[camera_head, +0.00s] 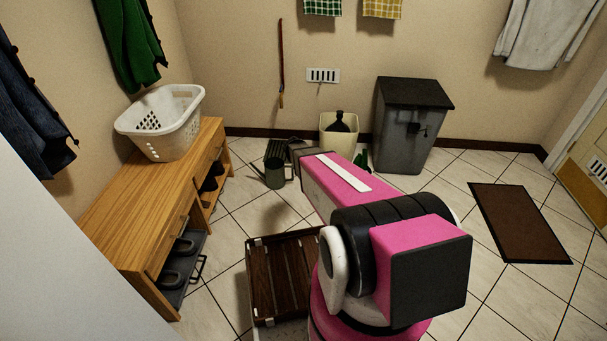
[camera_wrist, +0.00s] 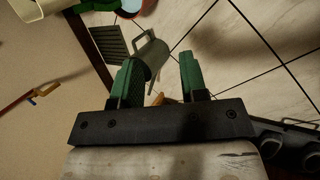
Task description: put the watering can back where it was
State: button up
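The grey-green watering can (camera_head: 274,173) stands upright on the tiled floor, right of the wooden bench, beside a dark slatted piece (camera_head: 283,147). In the wrist view the can (camera_wrist: 152,52) shows beyond my gripper (camera_wrist: 160,62), mostly between the two green fingers and partly behind the left one. The fingers are apart with nothing held between them. In the head view my pink arm reaches toward the can, and its fingers cannot be made out there.
The wooden bench (camera_head: 150,195) carries a white laundry basket (camera_head: 165,125). A cream bin (camera_head: 340,134) and a grey lidded bin (camera_head: 405,128) stand by the back wall. A dark slatted crate (camera_head: 283,277) is near my base. Tiles around the brown mat (camera_head: 520,222) are clear.

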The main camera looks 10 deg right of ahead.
jog(key=s+a+r+m+g+y, duration=0.2)
jog(key=s+r+m, duration=0.5)
jog(key=s, duration=0.4)
jog(key=s+a+r+m+g+y, duration=0.1)
jog(key=s+r+m, duration=0.5)
jog(key=s, duration=0.6)
notch_tip(320, 180, up, 3)
jog(key=shift+a+f+m+g+y, duration=0.1)
jog(key=shift+a+m+g+y, duration=0.35)
jog(key=shift+a, duration=0.5)
jog(key=shift+s, duration=0.1)
